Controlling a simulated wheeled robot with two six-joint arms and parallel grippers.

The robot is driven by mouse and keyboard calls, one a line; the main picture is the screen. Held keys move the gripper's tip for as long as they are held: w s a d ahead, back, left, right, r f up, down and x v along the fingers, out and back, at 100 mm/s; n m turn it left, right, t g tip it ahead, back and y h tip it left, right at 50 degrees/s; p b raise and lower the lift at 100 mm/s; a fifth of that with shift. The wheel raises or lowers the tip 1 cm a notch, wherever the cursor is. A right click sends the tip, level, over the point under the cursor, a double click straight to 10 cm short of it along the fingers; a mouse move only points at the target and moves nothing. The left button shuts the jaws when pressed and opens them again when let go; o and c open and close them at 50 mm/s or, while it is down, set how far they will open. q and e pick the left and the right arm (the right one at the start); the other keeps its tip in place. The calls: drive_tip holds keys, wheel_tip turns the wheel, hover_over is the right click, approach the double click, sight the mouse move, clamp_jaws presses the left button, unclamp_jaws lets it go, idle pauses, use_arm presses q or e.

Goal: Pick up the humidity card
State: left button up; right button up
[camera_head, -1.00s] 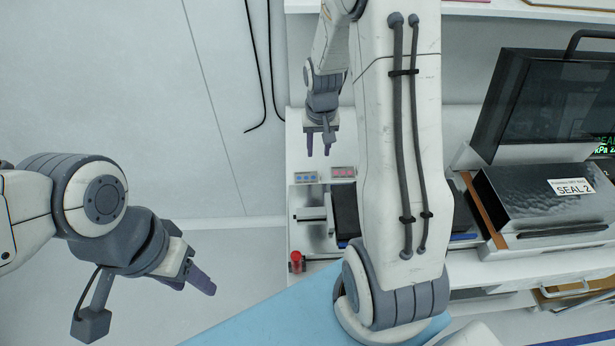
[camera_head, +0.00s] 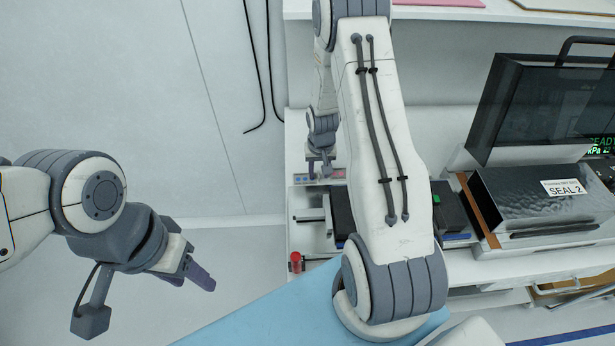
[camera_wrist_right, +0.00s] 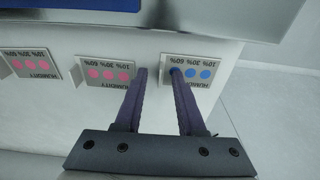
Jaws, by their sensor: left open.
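Small humidity cards stand on the white bench. In the right wrist view one card with blue dots (camera_wrist_right: 206,73) is at the right, and cards with pink dots (camera_wrist_right: 108,74) (camera_wrist_right: 30,64) are at the middle and left. My right gripper (camera_head: 319,168) is over the bench by the cards in the head view. In the wrist view my right gripper (camera_wrist_right: 159,73) is open and empty, its fingertips spanning the gap between the middle pink card and the blue card, one tip overlapping the blue card's left edge. My left gripper (camera_head: 203,281) is open and empty, far left of the bench.
A red-topped item (camera_head: 296,262) stands at the bench's front left. A machine with a SEAL 2 label (camera_head: 563,188) and a raised dark lid (camera_head: 545,108) is at the right. My right arm hides part of the bench.

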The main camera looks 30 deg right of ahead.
clamp_jaws()
drive_tip(key=shift+r, duration=0.15)
